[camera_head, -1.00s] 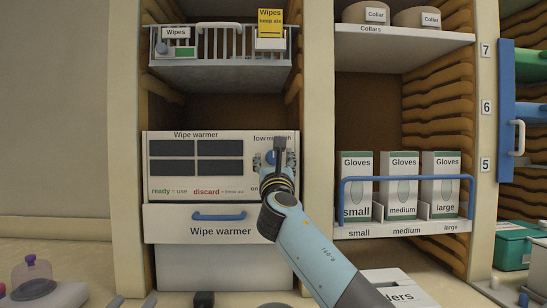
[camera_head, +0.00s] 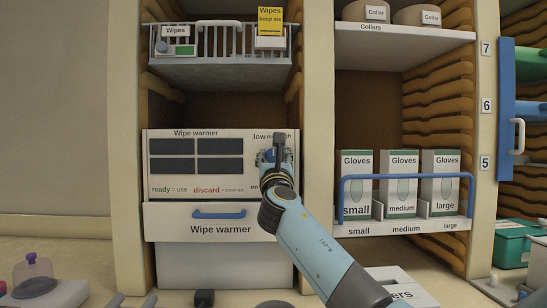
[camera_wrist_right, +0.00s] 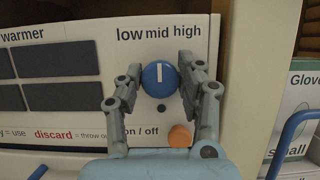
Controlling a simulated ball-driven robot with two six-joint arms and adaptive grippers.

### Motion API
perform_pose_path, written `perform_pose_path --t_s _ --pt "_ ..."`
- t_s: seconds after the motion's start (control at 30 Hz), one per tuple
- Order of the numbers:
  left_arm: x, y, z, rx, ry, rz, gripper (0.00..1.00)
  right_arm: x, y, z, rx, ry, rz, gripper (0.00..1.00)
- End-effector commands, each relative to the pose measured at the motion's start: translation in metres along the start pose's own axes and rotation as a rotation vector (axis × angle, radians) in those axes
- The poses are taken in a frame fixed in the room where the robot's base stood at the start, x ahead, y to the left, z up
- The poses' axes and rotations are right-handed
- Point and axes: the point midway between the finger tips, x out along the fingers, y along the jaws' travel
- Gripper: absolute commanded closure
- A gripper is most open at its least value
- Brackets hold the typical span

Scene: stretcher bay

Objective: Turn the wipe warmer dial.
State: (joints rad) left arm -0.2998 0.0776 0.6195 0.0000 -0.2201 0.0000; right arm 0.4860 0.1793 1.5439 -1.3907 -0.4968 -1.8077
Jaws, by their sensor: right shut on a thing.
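The wipe warmer (camera_head: 220,231) is a white unit with dark panels in the left cabinet. Its dial (camera_wrist_right: 160,78) is a round blue knob with a white line, under the words low, mid and high. In the right wrist view the line points about straight up, toward mid. My right gripper (camera_wrist_right: 158,74) is shut on the dial, one finger on each side. In the head view my right gripper (camera_head: 274,158) and wrist largely cover the dial. My left gripper is not in view.
An orange knob (camera_wrist_right: 180,136) sits just below the dial, close to the right finger, near the on / off label. A blue handle (camera_head: 218,215) is on the warmer's front. A wire basket with wipes (camera_head: 222,70) hangs above. Glove boxes (camera_head: 400,182) stand to the right.

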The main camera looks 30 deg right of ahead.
Motion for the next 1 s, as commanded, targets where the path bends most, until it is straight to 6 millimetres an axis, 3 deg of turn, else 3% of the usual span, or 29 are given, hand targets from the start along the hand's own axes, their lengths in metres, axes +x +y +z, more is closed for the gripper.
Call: perform_pose_path --t_s 0.27,1.0 --pt "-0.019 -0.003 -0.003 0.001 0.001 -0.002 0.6 0.001 0.0 0.003 -0.094 0.001 0.039 0.95" --pt "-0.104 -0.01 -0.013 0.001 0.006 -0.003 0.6 0.001 0.0 0.003 -0.618 0.002 0.257 0.95"
